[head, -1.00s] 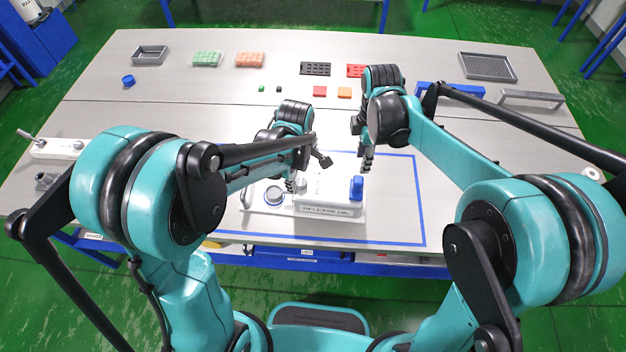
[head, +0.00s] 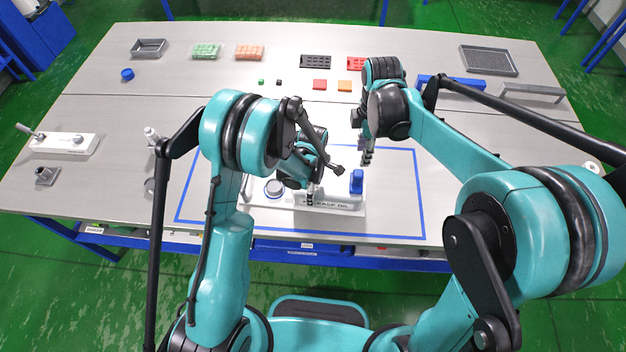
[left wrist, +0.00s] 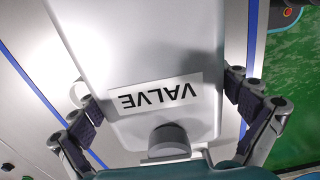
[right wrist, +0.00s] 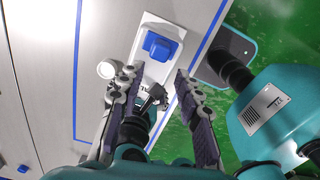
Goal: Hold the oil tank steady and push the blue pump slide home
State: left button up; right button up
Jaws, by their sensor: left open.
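The oil tank (head: 346,205), a white box lettered on its front, stands on a base near the table's front edge. The blue pump slide (head: 357,181) stands up at its right end. My left gripper (head: 311,196) is at the tank; in the left wrist view its open fingers flank the white body (left wrist: 165,45), which has an upside-down VALVE label (left wrist: 160,93). Whether they touch it I cannot tell. My right gripper (head: 367,157) is above and behind the blue slide. In the right wrist view its fingers are apart, with the slide (right wrist: 160,47) beyond the tips and nothing between them.
A blue taped outline (head: 420,190) surrounds the tank. A white lever unit (head: 65,144) stands at the left. Trays (head: 488,64), green blocks (head: 206,51) and small coloured pieces (head: 345,86) lie towards the back. The table right of the tank is clear.

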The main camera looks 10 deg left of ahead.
pick_arm(q)
jog(key=shift+f, duration=0.3)
jog(key=c, duration=1.5)
jog(key=shift+c, duration=0.2)
pick_arm(e)
jog(key=o, duration=0.4)
jog(key=m+y, duration=0.2)
jog(key=y, duration=0.2)
send_near(361, 173)
jog(key=x, duration=1.1)
jog(key=shift+a+f, duration=0.2)
jog(key=shift+f, duration=0.05)
